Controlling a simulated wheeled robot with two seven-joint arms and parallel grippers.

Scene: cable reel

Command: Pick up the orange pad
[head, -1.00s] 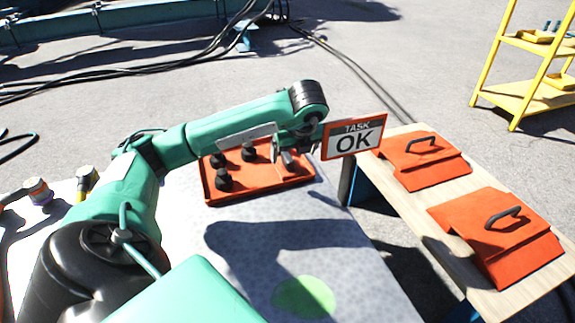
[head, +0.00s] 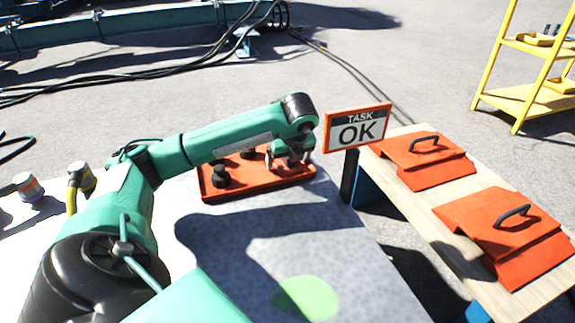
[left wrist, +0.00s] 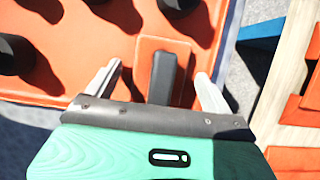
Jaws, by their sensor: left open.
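In the left wrist view, a small raised orange pad (left wrist: 151,50) with a dark upright grip (left wrist: 167,78) sits in the orange tray (left wrist: 75,88). My left gripper (left wrist: 157,73) is open, with one pale finger on each side of the dark grip. No contact is clear. In the head view, my left gripper (head: 289,160) points down at the right part of the orange tray (head: 240,190) and hides the pad there. Black knobs (head: 221,177) stand in the tray left of the gripper. My right gripper is not in view.
A "TASK OK" sign (head: 357,128) on a dark post stands close right of the gripper. A wooden bench (head: 425,218) holds two orange panels with black handles (head: 425,160). The grey table has a green round patch (head: 308,297) and clear room in front.

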